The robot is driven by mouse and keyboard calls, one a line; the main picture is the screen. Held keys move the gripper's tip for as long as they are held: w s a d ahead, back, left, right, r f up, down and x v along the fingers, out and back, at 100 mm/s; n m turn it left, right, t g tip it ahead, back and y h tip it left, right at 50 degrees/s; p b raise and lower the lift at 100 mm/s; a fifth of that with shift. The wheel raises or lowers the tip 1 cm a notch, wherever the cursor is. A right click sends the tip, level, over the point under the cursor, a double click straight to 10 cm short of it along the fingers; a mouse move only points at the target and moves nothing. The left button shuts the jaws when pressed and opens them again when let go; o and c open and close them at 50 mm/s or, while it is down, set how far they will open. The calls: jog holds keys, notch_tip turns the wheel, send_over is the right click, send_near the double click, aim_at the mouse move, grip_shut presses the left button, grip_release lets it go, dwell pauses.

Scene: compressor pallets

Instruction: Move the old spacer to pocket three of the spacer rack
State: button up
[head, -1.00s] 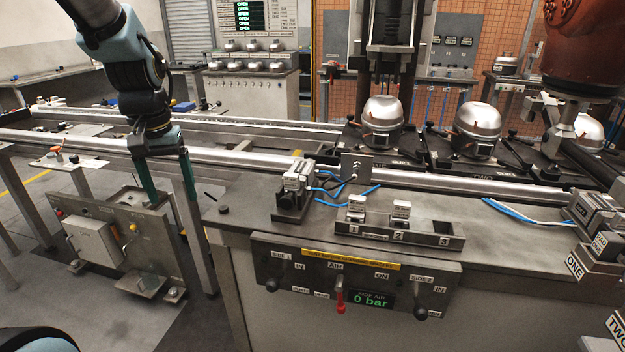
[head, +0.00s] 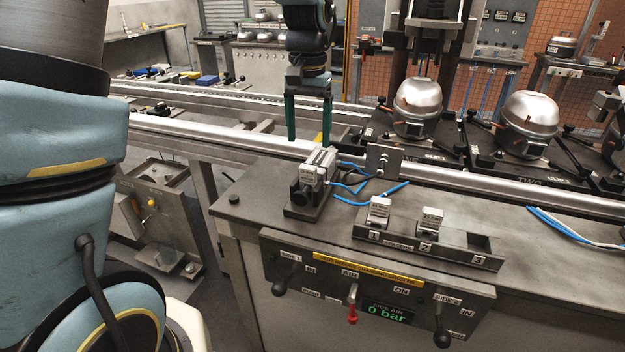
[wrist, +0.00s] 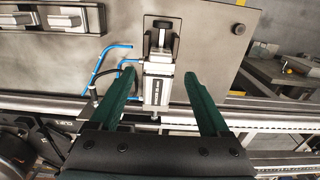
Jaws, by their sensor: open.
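The spacer rack (head: 450,252) sits on the bench with pockets labelled 1, 2 and 3. A small pale block (head: 379,208) stands in pocket one and another (head: 431,220) in pocket two. Pocket three looks empty. A grey labelled block (head: 318,165) sits on a dark fixture (head: 305,208) left of the rack; I cannot tell for certain whether it is the old spacer. My gripper (head: 308,138) is open and empty, pointing down above and behind this fixture. In the wrist view the labelled block (wrist: 158,85) lies between my open fingers (wrist: 157,72), apart from both.
A rail (head: 470,181) runs behind the bench. Silver domed compressors (head: 418,105) stand beyond it. A lever panel (head: 375,285) hangs at the front.

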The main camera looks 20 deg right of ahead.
aim_at(308, 166)
jog(key=shift+f, duration=0.15)
notch_tip(308, 166, down, 9)
jog(key=b, duration=0.6)
jog(key=shift+a, duration=0.1)
jog(key=shift+p, duration=0.35)
dwell(1.1)
jog(key=shift+c, duration=0.3)
grip_shut()
dwell(0.4)
jog(key=shift+r, duration=0.35)
jog(key=shift+r+p, duration=2.75)
jog(key=shift+r, duration=0.05)
